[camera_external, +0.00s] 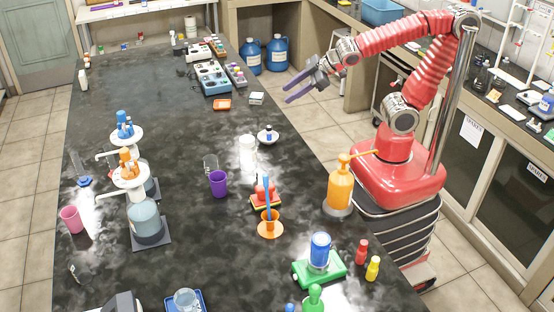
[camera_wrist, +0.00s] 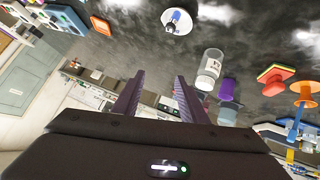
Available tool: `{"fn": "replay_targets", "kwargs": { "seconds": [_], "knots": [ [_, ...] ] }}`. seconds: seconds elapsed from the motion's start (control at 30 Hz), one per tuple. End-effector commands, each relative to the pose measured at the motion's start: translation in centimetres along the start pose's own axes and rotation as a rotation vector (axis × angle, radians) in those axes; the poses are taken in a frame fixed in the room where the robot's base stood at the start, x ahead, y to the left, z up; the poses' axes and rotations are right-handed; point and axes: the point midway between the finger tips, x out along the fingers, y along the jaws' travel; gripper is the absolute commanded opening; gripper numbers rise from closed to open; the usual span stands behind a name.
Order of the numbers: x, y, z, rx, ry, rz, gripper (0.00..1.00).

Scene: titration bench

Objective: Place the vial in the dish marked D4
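My gripper (camera_external: 290,92) is open and held in the air past the right edge of the bench. In the wrist view its two purple fingers (camera_wrist: 160,80) stand apart with nothing between them. A white round dish (camera_external: 267,137) lies on the bench near its right edge. It also shows in the wrist view (camera_wrist: 176,21), beyond the fingertips. A small blue-and-white item with a dark end (camera_external: 268,131) is in or on this dish; it may be the vial, but I cannot tell. No D4 mark is readable.
A clear-and-white jar (camera_external: 247,147) and a purple cup (camera_external: 218,184) stand left of the dish. An orange pump bottle (camera_external: 341,187) stands near the right edge. Orange and white boxes (camera_external: 222,104) lie farther back.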

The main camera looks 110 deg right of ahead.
Motion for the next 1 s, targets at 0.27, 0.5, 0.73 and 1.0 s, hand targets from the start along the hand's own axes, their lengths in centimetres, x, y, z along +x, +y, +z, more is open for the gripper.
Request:
{"fn": "replay_targets", "kwargs": {
  "seconds": [0.27, 0.5, 0.73, 1.0],
  "knots": [
    [-7.2, -9.1, 4.6, 0.007, -0.177, -0.237, 0.39],
    [-11.1, -13.0, 7.5, -0.019, -0.272, -0.376, 0.39],
    [-11.2, -13.1, 7.6, -0.02, -0.277, -0.38, 0.39],
    [-11.2, -13.1, 7.6, -0.019, -0.276, -0.379, 0.39]
  ]
}}
